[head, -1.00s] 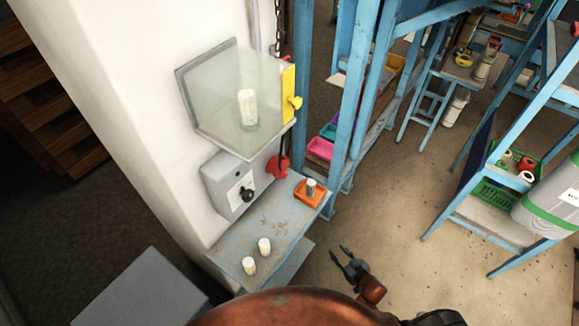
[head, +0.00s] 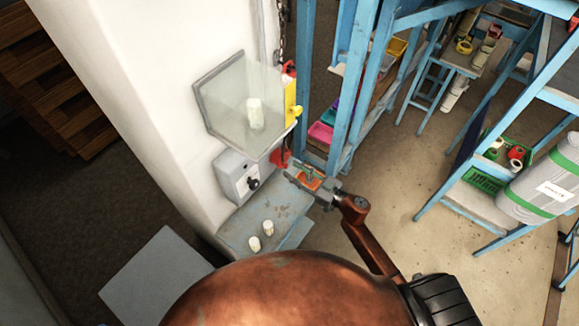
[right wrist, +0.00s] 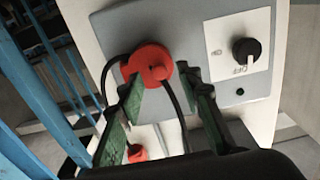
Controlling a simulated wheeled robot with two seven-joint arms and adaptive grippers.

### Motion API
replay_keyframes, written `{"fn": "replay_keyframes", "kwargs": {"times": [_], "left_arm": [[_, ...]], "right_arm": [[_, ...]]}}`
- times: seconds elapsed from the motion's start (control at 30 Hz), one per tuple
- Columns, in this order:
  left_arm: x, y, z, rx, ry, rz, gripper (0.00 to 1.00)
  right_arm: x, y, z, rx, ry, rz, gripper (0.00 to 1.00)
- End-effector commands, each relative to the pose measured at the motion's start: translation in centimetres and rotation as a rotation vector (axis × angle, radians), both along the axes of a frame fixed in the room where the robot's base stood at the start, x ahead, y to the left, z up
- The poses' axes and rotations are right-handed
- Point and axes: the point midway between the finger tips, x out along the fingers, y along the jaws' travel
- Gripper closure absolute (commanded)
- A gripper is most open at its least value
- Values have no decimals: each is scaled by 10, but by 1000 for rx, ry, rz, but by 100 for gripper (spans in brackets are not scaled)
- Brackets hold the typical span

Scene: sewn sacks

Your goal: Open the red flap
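The red flap (right wrist: 150,62) is a round red cover with a raised knob on the grey switch box (right wrist: 222,98). It looks closed. In the head view, red (head: 280,158) shows at the box's right side, partly behind my gripper. My right gripper (head: 298,174) is in front of it, above the small shelf. In the right wrist view, the fingers of my right gripper (right wrist: 160,88) are open and empty, their tips on either side below the flap's knob. I cannot tell whether they touch it. My left gripper is not in view.
A black rotary switch (right wrist: 245,50) is beside the flap. A red plug-like part (right wrist: 137,153) and black cables hang below. A clear guard (head: 235,105) is above; blue racks (head: 365,85) stand right.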

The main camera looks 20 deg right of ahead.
Motion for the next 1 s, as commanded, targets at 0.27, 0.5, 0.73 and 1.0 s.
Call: {"fn": "replay_keyframes", "kwargs": {"times": [0.27, 0.5, 0.73, 1.0], "left_arm": [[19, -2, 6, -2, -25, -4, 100], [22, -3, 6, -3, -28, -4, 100], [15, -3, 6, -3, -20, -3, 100], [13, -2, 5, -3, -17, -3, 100]], "right_arm": [[19, 14, 0, 0, 0, -1, 67], [20, 15, -1, -1, 1, -1, 67], [19, 15, 0, -1, 1, -1, 82], [19, 14, 0, -1, 1, -2, 100]]}}
